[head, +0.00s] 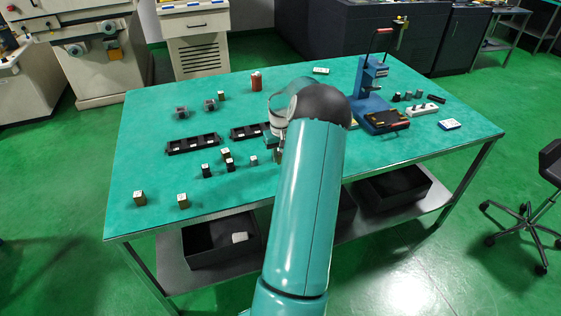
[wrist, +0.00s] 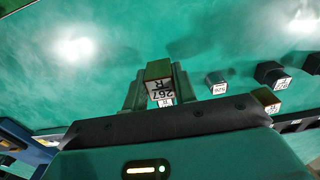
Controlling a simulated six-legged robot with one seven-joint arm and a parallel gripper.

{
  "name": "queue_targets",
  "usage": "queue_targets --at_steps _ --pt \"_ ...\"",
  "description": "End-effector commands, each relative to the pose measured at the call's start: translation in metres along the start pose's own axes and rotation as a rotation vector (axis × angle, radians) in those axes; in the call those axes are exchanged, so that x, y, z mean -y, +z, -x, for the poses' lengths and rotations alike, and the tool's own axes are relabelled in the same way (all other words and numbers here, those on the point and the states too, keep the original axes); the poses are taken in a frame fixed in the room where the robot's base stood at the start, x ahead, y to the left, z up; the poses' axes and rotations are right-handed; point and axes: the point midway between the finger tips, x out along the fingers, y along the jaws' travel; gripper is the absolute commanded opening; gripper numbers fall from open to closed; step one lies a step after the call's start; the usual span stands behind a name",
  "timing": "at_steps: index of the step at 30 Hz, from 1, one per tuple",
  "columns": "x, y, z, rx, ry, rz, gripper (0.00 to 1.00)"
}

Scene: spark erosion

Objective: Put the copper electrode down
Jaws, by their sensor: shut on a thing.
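My gripper (wrist: 159,90) is shut on a copper electrode (wrist: 158,72), a brownish block with a white label reading about "267 R". One finger shows on each side of it. Green tabletop lies beyond the block; I cannot tell whether its far end touches the table. In the head view my own arm hides the held electrode and most of the gripper. Similar brownish blocks stand on the table: one near the left front corner (head: 140,197), one to its right (head: 183,201) and one near the middle (head: 225,153).
Dark blocks (head: 206,170) and a small grey block (wrist: 216,84) stand near the gripper. Black racks (head: 193,145) lie behind them. The table's front left (head: 150,225) has bare room.

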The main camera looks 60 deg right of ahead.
Motion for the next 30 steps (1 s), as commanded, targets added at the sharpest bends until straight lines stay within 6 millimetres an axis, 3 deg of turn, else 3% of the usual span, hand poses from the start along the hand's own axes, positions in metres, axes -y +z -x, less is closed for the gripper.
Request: queue_targets --at_steps 7,18,19,22,30 --pt "0.000 -0.003 -0.032 0.001 -0.001 0.000 0.00" --pt "0.000 -0.003 -0.036 0.000 0.000 0.001 0.00" --pt "0.000 -0.003 -0.037 0.001 0.000 0.000 0.29" --pt "0.000 -0.003 -0.037 0.000 0.000 0.000 0.49" --pt "0.000 -0.003 -0.036 0.000 0.000 0.000 0.49"
